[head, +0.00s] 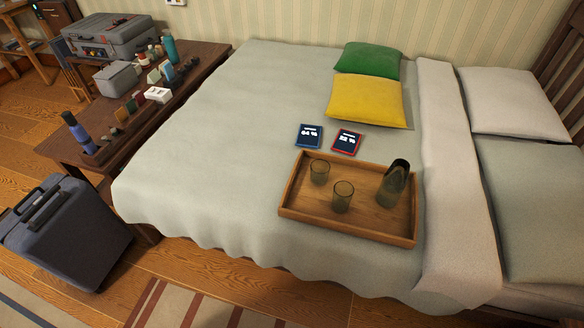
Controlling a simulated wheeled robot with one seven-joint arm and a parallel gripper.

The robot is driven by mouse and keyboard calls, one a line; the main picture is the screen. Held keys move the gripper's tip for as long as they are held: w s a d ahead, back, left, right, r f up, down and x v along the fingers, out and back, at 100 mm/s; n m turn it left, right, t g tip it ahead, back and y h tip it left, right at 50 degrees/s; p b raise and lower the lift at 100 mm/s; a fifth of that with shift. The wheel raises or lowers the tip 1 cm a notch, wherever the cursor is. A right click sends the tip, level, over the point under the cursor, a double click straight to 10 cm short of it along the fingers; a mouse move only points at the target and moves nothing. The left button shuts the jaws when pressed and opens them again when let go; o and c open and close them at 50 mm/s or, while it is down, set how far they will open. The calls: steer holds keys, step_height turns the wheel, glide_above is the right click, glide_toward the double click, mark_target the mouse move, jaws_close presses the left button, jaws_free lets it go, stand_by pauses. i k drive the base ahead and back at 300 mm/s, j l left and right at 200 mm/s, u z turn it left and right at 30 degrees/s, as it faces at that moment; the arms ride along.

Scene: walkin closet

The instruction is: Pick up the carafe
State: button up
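The carafe (391,187) is dark greenish glass with a black top. It stands upright at the right side of a wooden tray (299,206) on the bed. Two greenish glass tumblers share the tray with it: one tumbler (319,172) at the left back and another tumbler (342,197) near the middle front. The carafe stands apart from both. My gripper is not in view.
The bed (219,170) has clear room left of the tray. Two small dark books (309,136) lie behind it, with a yellow pillow (367,101) beyond. A crowded wooden bench (62,143) and a dark suitcase (69,240) stand at the left.

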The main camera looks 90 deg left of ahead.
mark_target(393, 182)
steer(key=u, duration=1.95)
